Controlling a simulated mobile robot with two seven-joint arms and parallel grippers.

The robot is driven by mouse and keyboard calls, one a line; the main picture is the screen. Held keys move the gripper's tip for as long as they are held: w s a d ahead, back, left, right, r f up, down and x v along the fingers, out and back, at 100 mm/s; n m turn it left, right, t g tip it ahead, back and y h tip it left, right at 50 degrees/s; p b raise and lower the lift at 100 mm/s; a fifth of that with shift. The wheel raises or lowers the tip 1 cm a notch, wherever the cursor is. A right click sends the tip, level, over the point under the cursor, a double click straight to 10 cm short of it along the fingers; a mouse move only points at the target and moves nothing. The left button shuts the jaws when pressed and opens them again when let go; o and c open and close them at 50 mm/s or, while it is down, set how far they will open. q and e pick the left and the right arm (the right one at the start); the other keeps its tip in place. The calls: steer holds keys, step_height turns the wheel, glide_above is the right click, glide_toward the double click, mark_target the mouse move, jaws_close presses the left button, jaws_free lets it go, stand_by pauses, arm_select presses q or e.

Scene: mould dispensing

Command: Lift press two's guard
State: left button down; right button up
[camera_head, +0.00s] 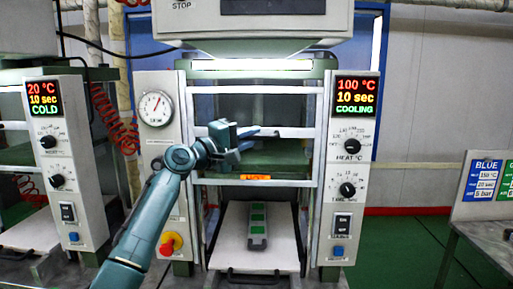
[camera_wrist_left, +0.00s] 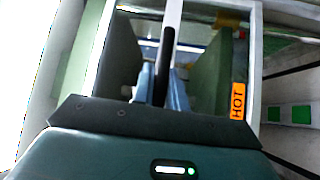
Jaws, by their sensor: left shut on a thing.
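Press two seems to be the middle press, whose display (camera_head: 356,97) reads 100 °C, 10 sec, COOLING. Its guard (camera_head: 240,183) is a white frame across the opening between the two columns, with a middle crossbar. My left gripper (camera_head: 262,134) is in front of the guard at crossbar height. In the left wrist view my left gripper (camera_wrist_left: 161,88) is shut on the guard's black handle (camera_wrist_left: 167,48), one blue finger on each side. In the head view the gripper hides part of the handle. My right gripper is not in view.
An orange HOT label (camera_head: 255,177) is on the press behind the guard; it also shows in the left wrist view (camera_wrist_left: 238,101). Below, a grey mould with green cavities (camera_head: 257,243) lies on a white tray (camera_head: 282,262). Another press (camera_head: 75,170) stands left, a sign (camera_head: 485,180) right.

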arm_select(q)
steer(key=shift+r, duration=0.6)
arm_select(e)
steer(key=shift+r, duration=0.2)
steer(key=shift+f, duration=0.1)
arm_select(q)
steer(key=c, duration=1.4)
jaws_free()
steer(key=shift+f, duration=0.1)
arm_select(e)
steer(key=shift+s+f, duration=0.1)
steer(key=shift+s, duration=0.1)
